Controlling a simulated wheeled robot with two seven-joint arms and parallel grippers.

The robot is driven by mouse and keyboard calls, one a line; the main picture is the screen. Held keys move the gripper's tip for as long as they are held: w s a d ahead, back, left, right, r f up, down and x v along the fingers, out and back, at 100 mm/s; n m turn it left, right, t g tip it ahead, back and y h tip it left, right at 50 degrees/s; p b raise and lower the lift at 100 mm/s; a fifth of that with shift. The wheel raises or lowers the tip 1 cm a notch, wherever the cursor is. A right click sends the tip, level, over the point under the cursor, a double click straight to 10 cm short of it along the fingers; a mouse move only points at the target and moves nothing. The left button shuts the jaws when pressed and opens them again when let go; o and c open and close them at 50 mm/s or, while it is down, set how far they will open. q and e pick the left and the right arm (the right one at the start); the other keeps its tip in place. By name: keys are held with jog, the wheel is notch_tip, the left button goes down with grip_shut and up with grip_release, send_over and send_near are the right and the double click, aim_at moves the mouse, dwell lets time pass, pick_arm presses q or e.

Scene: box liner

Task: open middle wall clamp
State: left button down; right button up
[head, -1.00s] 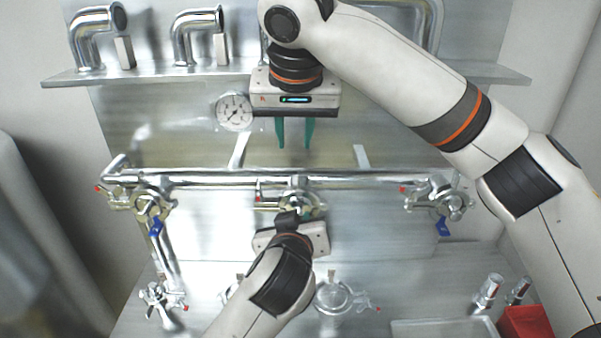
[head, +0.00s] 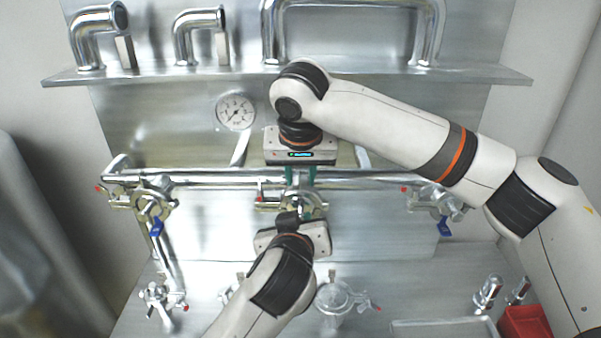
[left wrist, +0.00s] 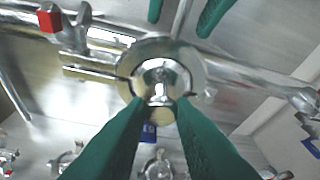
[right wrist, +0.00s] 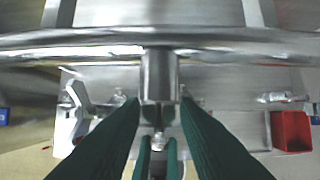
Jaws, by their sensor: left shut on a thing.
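The middle wall clamp (head: 312,201) is a brassy metal ring with a red-tipped screw, below the horizontal pipe. It shows as a ring in the left wrist view (left wrist: 145,50), with the red tip (left wrist: 48,20) at upper left. My left gripper (left wrist: 160,100) is shut on a short silver fitting (left wrist: 160,84) at the centre of the clamp. In the head view its fingers are hidden by my wrist. My right gripper (head: 301,176) points down from above the clamp. Its green fingers are apart, on either side of a vertical pipe stub (right wrist: 160,75); contact is unclear.
The horizontal pipe (head: 220,178) runs along the wall. Other clamps stand at left (head: 152,204) and right (head: 455,203). A gauge (head: 235,112) and a shelf (head: 170,74) are above. A red bin (head: 525,322) and loose clamps (head: 160,296) lie on the bench below.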

grip_shut()
